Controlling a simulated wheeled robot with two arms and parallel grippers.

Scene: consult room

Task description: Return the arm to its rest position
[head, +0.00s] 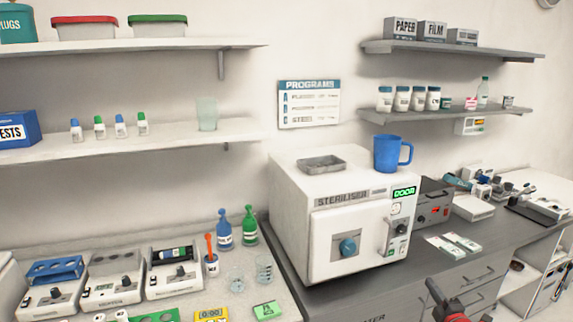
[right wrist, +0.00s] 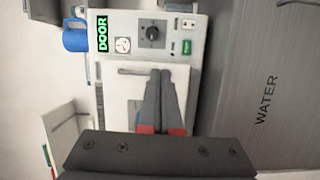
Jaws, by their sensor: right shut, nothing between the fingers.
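My right gripper (head: 432,285) comes in at the bottom right of the head view, in front of the grey drawers and to the right of the steriliser (head: 290,215). In the right wrist view its two dark fingers (right wrist: 163,75) lie together, with nothing between them. They overlap the steriliser front (right wrist: 180,55) in that picture and look apart from it. The steriliser's front door (head: 350,240) looks closed, and its green display (head: 404,192) reads DOOR. My left gripper is not in view.
A blue mug (head: 388,153) and a metal tray (head: 321,164) stand on the steriliser. White packets (head: 452,245) lie on the dark counter to its right. Bottles (head: 249,226) and small devices (head: 115,283) crowd the left bench. Wall shelves (head: 460,112) hang above.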

